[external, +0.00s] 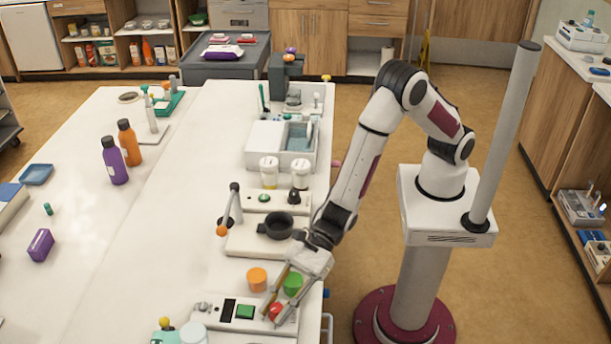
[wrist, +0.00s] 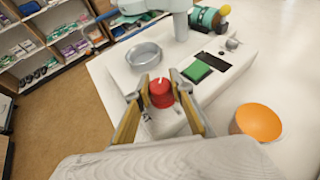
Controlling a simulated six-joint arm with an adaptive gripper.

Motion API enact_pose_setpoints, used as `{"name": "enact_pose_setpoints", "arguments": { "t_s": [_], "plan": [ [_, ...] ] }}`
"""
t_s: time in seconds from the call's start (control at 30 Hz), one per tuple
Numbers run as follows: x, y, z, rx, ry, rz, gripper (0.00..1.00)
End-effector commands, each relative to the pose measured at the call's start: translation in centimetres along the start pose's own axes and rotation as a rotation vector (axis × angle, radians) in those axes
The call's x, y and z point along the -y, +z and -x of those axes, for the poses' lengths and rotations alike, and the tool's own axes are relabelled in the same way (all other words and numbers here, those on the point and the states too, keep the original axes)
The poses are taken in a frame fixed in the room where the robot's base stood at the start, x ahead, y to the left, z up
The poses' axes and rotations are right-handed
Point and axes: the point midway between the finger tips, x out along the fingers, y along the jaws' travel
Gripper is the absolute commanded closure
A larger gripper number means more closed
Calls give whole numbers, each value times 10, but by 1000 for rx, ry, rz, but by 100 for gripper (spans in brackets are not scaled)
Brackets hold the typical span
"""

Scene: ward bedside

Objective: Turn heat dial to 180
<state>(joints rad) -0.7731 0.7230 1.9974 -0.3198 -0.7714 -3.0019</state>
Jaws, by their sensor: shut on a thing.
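The heat dial is a red round knob (external: 276,311) with a pale pointer mark on top. It sits on a white panel unit (external: 209,314) near the front edge of the long white table. In the wrist view the red dial (wrist: 160,94) is between my two fingers. My gripper (external: 272,315) points down and is shut on the dial; it also shows in the wrist view (wrist: 156,92). The unit carries a green square (external: 245,311), a dark display (external: 228,309) and a small grey knob (external: 203,307). No scale numbers are readable.
A round metal dish (wrist: 143,56) is just beyond the dial. A dark pot (external: 276,226) stands behind.

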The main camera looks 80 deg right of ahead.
Motion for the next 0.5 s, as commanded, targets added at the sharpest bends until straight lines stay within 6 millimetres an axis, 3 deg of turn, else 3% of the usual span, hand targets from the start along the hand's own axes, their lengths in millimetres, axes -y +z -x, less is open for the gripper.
{"name": "enact_pose_setpoints", "arguments": {
  "t_s": [0.2,0.23,0.3,0.5],
  "plan": [
    [0,2,0,4,1,1,100],
    [0,2,0,4,1,1,76],
    [0,2,0,4,1,1,61],
    [0,1,0,2,1,0,61]
  ]
}}
